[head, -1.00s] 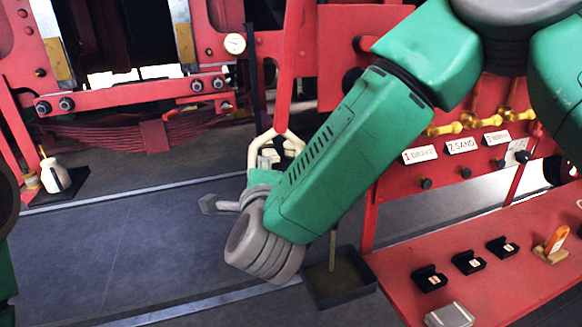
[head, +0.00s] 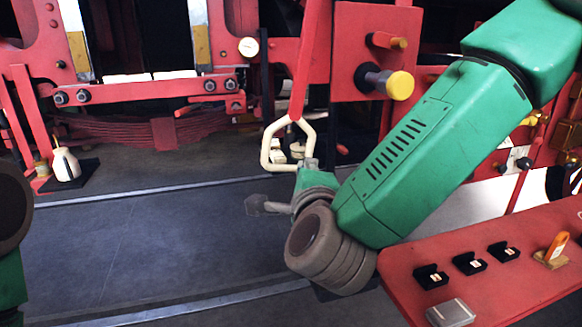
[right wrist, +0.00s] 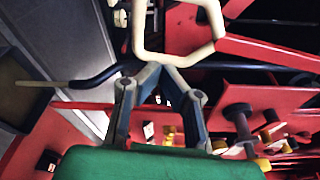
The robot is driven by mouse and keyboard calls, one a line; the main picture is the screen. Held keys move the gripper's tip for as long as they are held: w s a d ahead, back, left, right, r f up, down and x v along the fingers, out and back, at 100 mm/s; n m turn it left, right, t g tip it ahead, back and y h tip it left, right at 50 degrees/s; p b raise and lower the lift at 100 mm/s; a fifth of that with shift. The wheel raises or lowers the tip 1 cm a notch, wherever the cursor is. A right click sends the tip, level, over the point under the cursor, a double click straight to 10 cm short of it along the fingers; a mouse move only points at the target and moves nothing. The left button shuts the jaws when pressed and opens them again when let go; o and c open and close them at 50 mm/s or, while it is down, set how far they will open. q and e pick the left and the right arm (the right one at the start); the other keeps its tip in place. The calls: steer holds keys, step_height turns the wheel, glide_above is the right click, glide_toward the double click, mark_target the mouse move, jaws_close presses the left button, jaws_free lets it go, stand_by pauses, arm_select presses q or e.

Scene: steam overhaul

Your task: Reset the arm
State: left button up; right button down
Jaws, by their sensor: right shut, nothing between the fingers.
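My right arm reaches in from the upper right of the head view, and its right gripper (head: 309,165) is partly hidden by the wrist and small in the picture. In the right wrist view the two grey fingers of the gripper (right wrist: 164,70) meet at their tips, shut and empty. The tips are close to a cream loop handle (right wrist: 181,56), but I cannot tell whether they touch it. In the head view the loop handle (head: 268,151) hangs at the lower end of a red lever (head: 307,60). Part of my left arm shows at the left edge; its gripper is out of view.
A red bench (head: 400,262) with several small black blocks and an orange-handled item (head: 557,243) lies at lower right. A yellow knob (head: 399,85) sticks out of a red panel behind my forearm. A cream bottle (head: 66,164) stands at left. The grey floor (head: 150,240) is clear.

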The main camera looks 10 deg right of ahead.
steer(key=s+d+f+n+g+y+b, duration=0.1)
steer(key=s+f+n+g, duration=0.25)
steer(key=f, duration=0.75)
steer(key=s+d+f+n+g+y+b, duration=0.15)
steer(key=s+f+n, duration=0.3)
steer(key=f, duration=0.65)
steer(key=s+d+f+n+g+y+b, duration=0.1)
steer(key=s+d+f+n+g+b, duration=0.25)
steer(key=f, duration=0.75)
arm_select(q)
step_height(320, 180, down, 7)
steer(key=b, duration=0.1)
arm_select(e)
steer(key=s+d+f+n+g, duration=0.4)
steer(key=s+f, duration=0.4)
steer(key=s, duration=0.3)
steer(key=s+d+f+n+g+h, duration=0.1)
steer(key=s+d+f+n+g, duration=0.3)
steer(key=s+f+n, duration=0.3)
steer(key=s+d, duration=0.1)
steer(key=s, duration=0.3)
steer(key=shift+d+f, duration=0.15)
steer(key=shift+f, duration=0.25)
arm_select(q)
steer(key=shift+a+f, duration=0.1)
steer(key=shift+a, duration=0.2)
arm_select(e)
steer(key=shift+a, duration=0.25)
